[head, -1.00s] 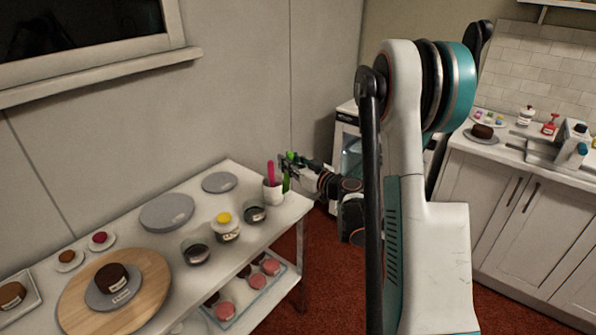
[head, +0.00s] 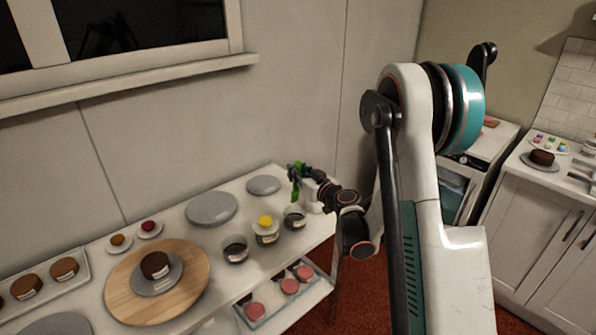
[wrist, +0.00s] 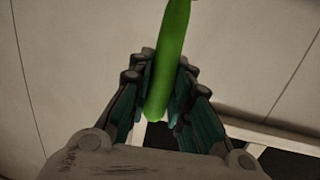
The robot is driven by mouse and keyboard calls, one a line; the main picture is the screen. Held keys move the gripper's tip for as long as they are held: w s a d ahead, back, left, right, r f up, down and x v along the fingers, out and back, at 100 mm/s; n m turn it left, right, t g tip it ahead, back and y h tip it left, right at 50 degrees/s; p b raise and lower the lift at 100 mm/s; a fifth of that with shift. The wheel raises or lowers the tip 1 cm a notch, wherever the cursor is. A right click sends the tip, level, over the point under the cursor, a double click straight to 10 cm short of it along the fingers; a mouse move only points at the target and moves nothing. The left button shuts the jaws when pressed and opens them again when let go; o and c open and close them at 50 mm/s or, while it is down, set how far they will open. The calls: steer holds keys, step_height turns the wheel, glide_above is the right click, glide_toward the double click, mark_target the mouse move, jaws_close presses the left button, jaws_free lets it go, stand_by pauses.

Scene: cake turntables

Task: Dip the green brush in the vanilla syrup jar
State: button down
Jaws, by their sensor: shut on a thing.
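The green brush (head: 297,187) is held in my gripper (head: 303,172), upright or nearly so, above the right end of the table. In the wrist view the green handle (wrist: 168,70) runs up between the closed fingers (wrist: 158,100). The brush's lower end is near the right dark jar (head: 295,219); I cannot tell whether it is above or behind that jar. Another dark jar (head: 235,251) stands to the left, and a jar with a yellow top (head: 266,232) stands between them. Their labels are too small to read, so I cannot tell which holds vanilla syrup.
A white cup (head: 313,205) stands partly behind my arm. Grey turntables (head: 212,209) (head: 263,185) stand at the back. A wooden board (head: 185,300) with a cake is on the left. A lower tray (head: 258,322) holds pink cakes.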

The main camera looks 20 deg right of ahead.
mark_target(297, 194)
steer(key=shift+f+b, duration=0.95)
steer(key=shift+f, duration=0.9)
steer(key=shift+f+b, duration=2.4)
steer(key=shift+f, duration=0.35)
steer(key=shift+r, duration=0.15)
steer(key=shift+r+p, duration=1.75)
steer(key=shift+r, duration=1.45)
